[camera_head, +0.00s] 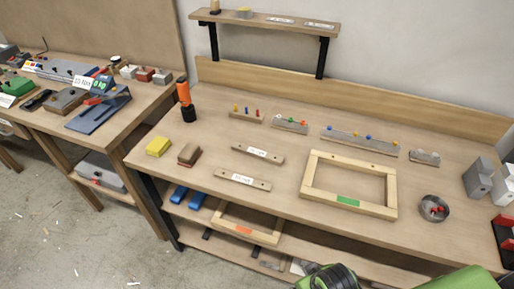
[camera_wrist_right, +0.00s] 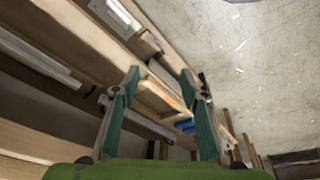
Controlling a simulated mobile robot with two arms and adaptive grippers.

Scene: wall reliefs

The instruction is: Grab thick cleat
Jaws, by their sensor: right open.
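Two wooden cleats with white labels lie on the workbench in the head view. One cleat (camera_head: 268,158) is farther back, and the other cleat (camera_head: 262,185) is nearer the front edge. Their labels are too small to read, so I cannot tell which is the thick one. My right gripper (camera_wrist_right: 161,76) is open and empty in the right wrist view, its two teal fingers spread apart. A labelled strip (camera_wrist_right: 120,16), probably a cleat, shows beyond the fingers at the top, well apart from them. My left gripper is not in view.
A wooden frame (camera_head: 308,182) lies right of the cleats, with a metal bowl (camera_head: 434,208) beyond. A brown block (camera_head: 188,152) and a yellow block (camera_head: 158,146) lie left. Pegged rails (camera_head: 360,142) stand behind. A lower shelf holds another frame (camera_head: 268,238).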

